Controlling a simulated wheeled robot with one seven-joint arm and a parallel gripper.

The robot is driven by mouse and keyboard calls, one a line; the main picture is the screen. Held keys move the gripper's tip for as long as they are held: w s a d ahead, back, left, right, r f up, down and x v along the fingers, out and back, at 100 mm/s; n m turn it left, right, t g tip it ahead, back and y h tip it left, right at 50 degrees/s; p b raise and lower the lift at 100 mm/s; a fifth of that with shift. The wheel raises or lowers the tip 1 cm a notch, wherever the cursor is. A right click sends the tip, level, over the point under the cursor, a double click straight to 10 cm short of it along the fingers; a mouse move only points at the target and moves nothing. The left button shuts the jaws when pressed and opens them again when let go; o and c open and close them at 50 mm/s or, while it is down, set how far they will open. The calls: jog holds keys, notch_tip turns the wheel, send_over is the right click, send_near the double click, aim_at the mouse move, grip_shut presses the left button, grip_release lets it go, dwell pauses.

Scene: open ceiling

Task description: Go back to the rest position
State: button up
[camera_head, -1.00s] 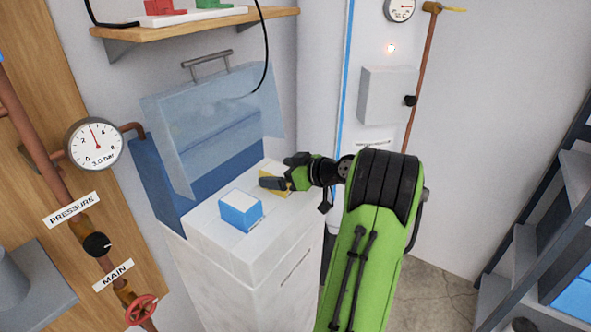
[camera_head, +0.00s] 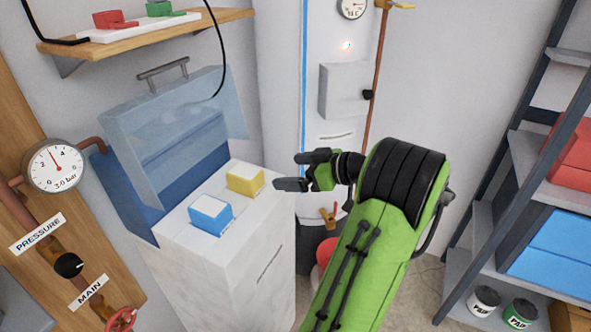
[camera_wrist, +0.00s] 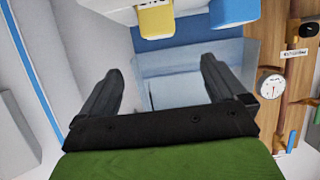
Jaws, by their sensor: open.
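My green and black gripper (camera_head: 291,171) is open and empty in the head view. It is in the air to the right of the white cabinet top, apart from the yellow block (camera_head: 245,180). In the wrist view its two dark fingers (camera_wrist: 158,88) are spread with nothing between them. The yellow block also shows at the top of the wrist view (camera_wrist: 156,18). A blue block with a white top (camera_head: 211,216) sits nearer the front on the same cabinet (camera_head: 225,255). It also shows in the wrist view (camera_wrist: 233,10).
A raised clear cover (camera_head: 175,125) stands behind the blocks. A wall box (camera_head: 342,92) and a copper pipe (camera_head: 378,70) are behind my gripper. Shelving (camera_head: 490,265) is at the right. The pressure gauge (camera_head: 54,166) and pipes are at the left.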

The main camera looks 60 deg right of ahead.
dwell(0.3)
jog(key=w+a+n+g+y, duration=0.1)
jog(key=w+a+g, duration=0.3)
jog(key=w+a, duration=0.6)
jog(key=s+a+r+g, duration=0.1)
jog(key=s+a+g, duration=0.2)
jog(key=a, duration=1.4)
jog(key=s+a+f+m+g+h, duration=0.1)
jog(key=s+a, duration=0.3)
jog(key=s, duration=0.3)
jog(key=s+a+f+m+h, duration=0.1)
jog(key=s+a, duration=0.3)
jog(key=s, duration=0.3)
notch_tip(320, 180, up, 14)
jog(key=p, duration=1.3)
jog(key=shift+d+p, duration=0.15)
jog(key=shift+p, duration=0.25)
